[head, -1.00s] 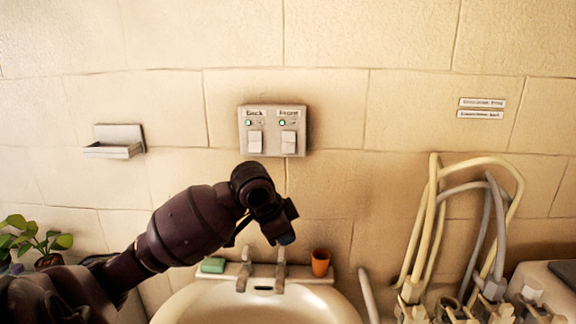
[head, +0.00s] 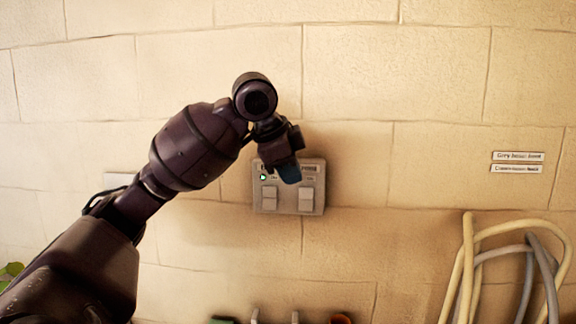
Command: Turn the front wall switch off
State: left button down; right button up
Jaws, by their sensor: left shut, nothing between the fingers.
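A switch plate (head: 288,208) is on the wall with two white rockers side by side. The left rocker (head: 270,199) has a lit green lamp (head: 263,177) above it. The right rocker (head: 306,200) is the front switch, by the label above it, which was readable in the earlier view. My left gripper (head: 290,174) is shut and empty, pointing down over the top middle of the plate. It hides part of the labels and the place of the right lamp. I cannot tell whether it touches the plate. My right gripper is out of view.
Coiled cream and grey hoses (head: 466,255) hang at the lower right. Two small signs (head: 517,162) are on the wall at right. The orange cup (head: 341,319) and tap tops show at the bottom edge.

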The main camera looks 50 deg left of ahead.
aim_at(308, 210)
pick_arm(q)
jog(key=w+f, duration=0.1)
jog(key=f, duration=0.1)
jog(key=w+a+f, duration=0.1)
jog(key=w+f, duration=0.1)
jog(key=w+f+p, duration=0.1)
jog(key=w+f, duration=0.1)
jog(key=shift+w+a+f, duration=0.2)
jog(key=shift+a+f, duration=0.15)
jog(key=shift+w+a+f, duration=0.2)
jog(key=shift+w+a, duration=0.1)
jog(key=shift+w, duration=0.05)
jog(key=shift+s, duration=0.1)
